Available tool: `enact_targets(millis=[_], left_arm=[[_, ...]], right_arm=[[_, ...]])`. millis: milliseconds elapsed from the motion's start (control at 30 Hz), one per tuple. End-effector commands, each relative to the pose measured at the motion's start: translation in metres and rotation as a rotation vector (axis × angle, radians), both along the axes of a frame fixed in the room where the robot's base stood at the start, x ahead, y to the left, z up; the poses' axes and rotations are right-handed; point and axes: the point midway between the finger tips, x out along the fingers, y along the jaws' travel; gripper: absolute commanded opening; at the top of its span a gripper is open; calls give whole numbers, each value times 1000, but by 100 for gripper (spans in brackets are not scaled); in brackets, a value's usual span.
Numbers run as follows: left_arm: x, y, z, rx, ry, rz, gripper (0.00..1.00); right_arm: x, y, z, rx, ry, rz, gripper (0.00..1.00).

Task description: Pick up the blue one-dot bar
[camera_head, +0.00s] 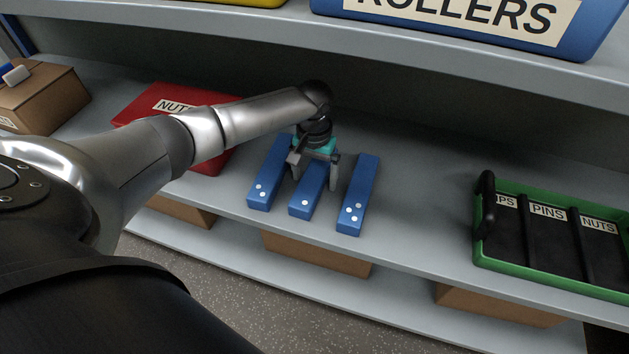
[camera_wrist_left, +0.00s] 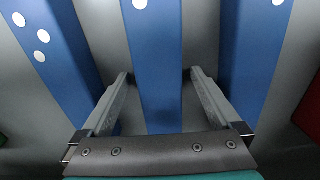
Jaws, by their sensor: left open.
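The blue one-dot bar (camera_head: 309,194) is the middle one of three blue bars lying side by side on the grey shelf. It also shows in the left wrist view (camera_wrist_left: 155,70), running between the fingers with its dot at the top. My left gripper (camera_head: 315,174) is open, pointing down over the far part of this bar. In the left wrist view my left gripper's fingertips (camera_wrist_left: 160,76) are one on each side of the bar, with gaps and no visible contact. The bar's far end is hidden behind the gripper. My right gripper is not in view.
A two-dot blue bar (camera_head: 267,178) lies close on the left, a three-dot blue bar (camera_head: 358,192) on the right. A red bin (camera_head: 209,167) is behind my arm. A green tray (camera_head: 545,279) stands right. An upper shelf (camera_head: 420,50) overhangs the back.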

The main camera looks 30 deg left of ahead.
Motion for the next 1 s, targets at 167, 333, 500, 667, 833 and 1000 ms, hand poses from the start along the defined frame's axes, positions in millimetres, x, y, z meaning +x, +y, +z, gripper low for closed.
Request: enact_targets(millis=[167, 333, 500, 667, 833, 1000], left_arm=[[0, 0, 0, 0, 0, 0, 98], [0, 0, 0, 0, 0, 0, 83], [0, 0, 0, 0, 0, 0, 64], [0, 0, 0, 0, 0, 0, 46], [0, 0, 0, 0, 0, 0, 27], [0, 0, 0, 1, 0, 0, 8]], right_arm=[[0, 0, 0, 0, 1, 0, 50], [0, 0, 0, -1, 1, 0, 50], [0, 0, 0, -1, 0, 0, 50], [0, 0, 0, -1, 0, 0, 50], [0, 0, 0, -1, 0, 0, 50], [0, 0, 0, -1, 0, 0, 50]])
